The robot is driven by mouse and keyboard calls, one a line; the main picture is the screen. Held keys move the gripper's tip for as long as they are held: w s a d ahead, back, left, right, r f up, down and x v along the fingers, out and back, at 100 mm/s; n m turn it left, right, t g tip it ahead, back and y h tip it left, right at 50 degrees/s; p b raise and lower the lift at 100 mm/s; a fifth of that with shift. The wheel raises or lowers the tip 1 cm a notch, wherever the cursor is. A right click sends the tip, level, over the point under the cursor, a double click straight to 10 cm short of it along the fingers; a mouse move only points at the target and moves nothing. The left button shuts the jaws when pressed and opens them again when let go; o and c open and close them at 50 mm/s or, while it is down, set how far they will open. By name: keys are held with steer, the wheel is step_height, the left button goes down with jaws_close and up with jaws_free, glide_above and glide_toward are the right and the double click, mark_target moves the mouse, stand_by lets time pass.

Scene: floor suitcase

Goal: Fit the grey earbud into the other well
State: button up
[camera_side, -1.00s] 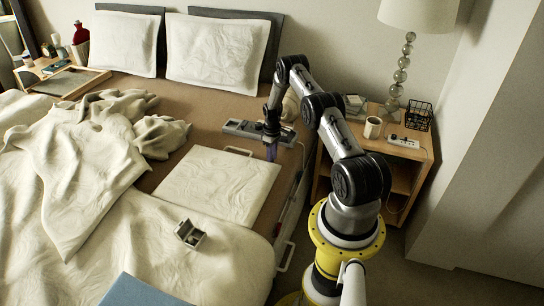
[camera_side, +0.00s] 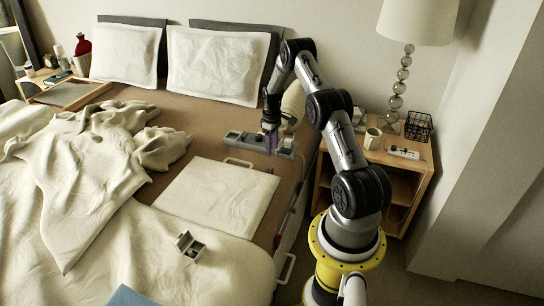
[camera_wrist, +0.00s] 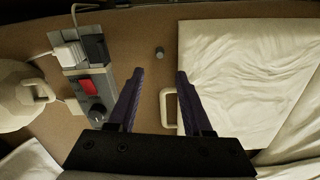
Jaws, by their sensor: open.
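In the wrist view a small grey cylinder (camera_wrist: 159,52), which looks like the grey earbud, stands on the brown bed sheet. It lies just beyond and between my fingertips, not touching them. My gripper (camera_wrist: 159,77) is open and empty, its purple fingers apart. In the side view my gripper (camera_side: 270,148) is low by the grey control panel on the bed; the earbud cannot be made out there. A small open grey case (camera_side: 190,244) sits on the blanket at the lower middle. Its wells are too small to read, and it is out of the wrist view.
The control panel (camera_wrist: 87,75), with a red switch and knob, lies left of my fingers. A pale board (camera_wrist: 245,75) with a loop handle (camera_wrist: 168,108) is right of them. A pale rounded object (camera_wrist: 20,95) stands far left. A nightstand (camera_side: 395,165) stands beside the bed.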

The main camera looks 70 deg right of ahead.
steer(key=w+a+r+t, duration=0.1)
steer(key=w+a+r, duration=0.2)
steer(key=a+r, duration=0.35)
steer(key=w+a+r, duration=0.2)
steer(key=a+r, duration=0.1)
steer(key=r, duration=0.7)
steer(key=s+a+r+n+t+h, duration=0.1)
steer(key=s+a+r, duration=0.1)
steer(key=a+r, duration=1.15)
steer(key=s+a+r+t, duration=0.1)
steer(key=s+a+r, duration=0.25)
steer(key=a, duration=0.25)
steer(key=s+a+r+t, duration=0.1)
steer(key=s+a+r, duration=0.1)
steer(key=s+a, duration=0.4)
steer(key=s+a+t+y, duration=0.1)
steer(key=s+a, duration=0.6)
steer(key=s, duration=0.3)
steer(key=shift+a+f+n+t, duration=0.15)
steer(key=shift+f+n+t, duration=0.15)
steer(key=shift+n, duration=0.1)
steer(key=shift+o, duration=0.6)
steer(key=shift+s+a+f, duration=0.1)
steer(key=shift+s, duration=0.25)
